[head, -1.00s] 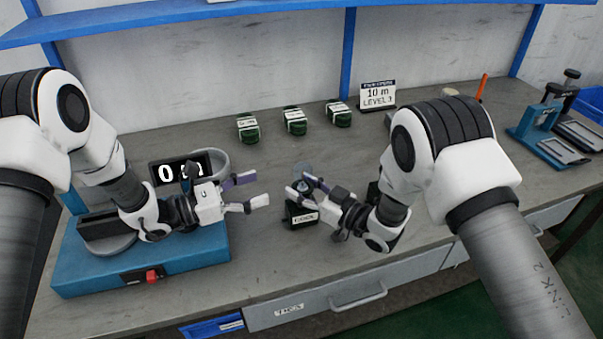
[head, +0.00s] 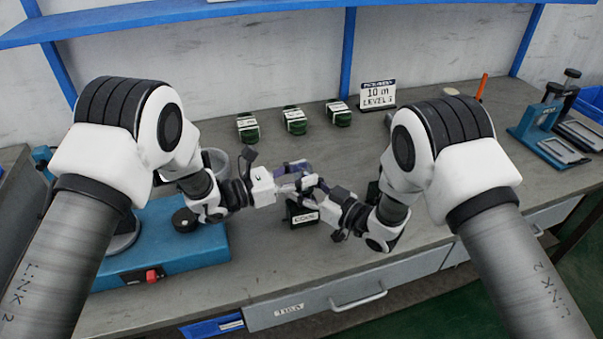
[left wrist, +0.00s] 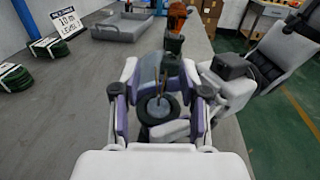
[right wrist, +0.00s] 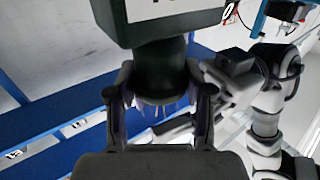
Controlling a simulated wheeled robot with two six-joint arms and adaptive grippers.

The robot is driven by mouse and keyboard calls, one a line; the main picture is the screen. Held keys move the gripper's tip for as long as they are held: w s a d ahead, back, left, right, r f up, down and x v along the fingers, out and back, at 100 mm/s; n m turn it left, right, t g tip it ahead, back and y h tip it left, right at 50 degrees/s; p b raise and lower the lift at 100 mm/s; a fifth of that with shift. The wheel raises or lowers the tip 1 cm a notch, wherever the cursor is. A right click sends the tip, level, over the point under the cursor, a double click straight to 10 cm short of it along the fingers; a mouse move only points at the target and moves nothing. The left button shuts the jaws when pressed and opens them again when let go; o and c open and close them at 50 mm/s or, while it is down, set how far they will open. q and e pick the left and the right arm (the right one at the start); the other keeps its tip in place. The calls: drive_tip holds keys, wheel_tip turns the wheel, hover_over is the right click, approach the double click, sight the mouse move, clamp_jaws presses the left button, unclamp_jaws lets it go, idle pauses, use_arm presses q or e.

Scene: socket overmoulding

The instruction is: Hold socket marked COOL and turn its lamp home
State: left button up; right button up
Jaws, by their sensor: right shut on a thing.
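The dark socket marked COOL (head: 303,218) stands on the bench at the middle of the head view, its white label facing me. In the right wrist view the socket (right wrist: 160,55) reaches down between the fingers. My right gripper (head: 303,188) is shut on its upper part. A clear glass lamp (left wrist: 160,72) shows in the left wrist view above the socket's dark round top. How deep the lamp sits is hidden. My left gripper (left wrist: 160,105) is open, with its fingers on both sides of the lamp and narrow gaps beside the glass.
Several dark green banded coils (head: 294,120) lie behind, near a sign (head: 378,94) reading 10 m LEVEL. A blue instrument base (head: 190,255) with a red switch stands at left, below my left arm. A blue fixture (head: 545,125) stands at right. The bench front middle is clear.

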use_arm(q)
drive_tip(key=shift+c, duration=0.4)
drive_tip(key=shift+g, duration=0.3)
drive_tip(key=shift+w+m+g+h, duration=0.1)
drive_tip(key=shift+m+g+h, duration=0.35)
drive_tip(key=shift+m+g, duration=1.25)
drive_tip(key=shift+w+m+g+h, duration=0.1)
drive_tip(key=shift+m+g+h, duration=0.35)
drive_tip(key=shift+m+g, duration=1.25)
use_arm(e)
drive_tip(key=shift+f, duration=0.1)
use_arm(q)
drive_tip(key=shift+s+n+g, duration=0.1)
drive_tip(key=shift+n+g, duration=0.3)
drive_tip(key=shift+g, duration=0.5)
drive_tip(key=shift+r, duration=0.1)
drive_tip(key=o, duration=1.2)
drive_tip(key=shift+a, duration=0.1)
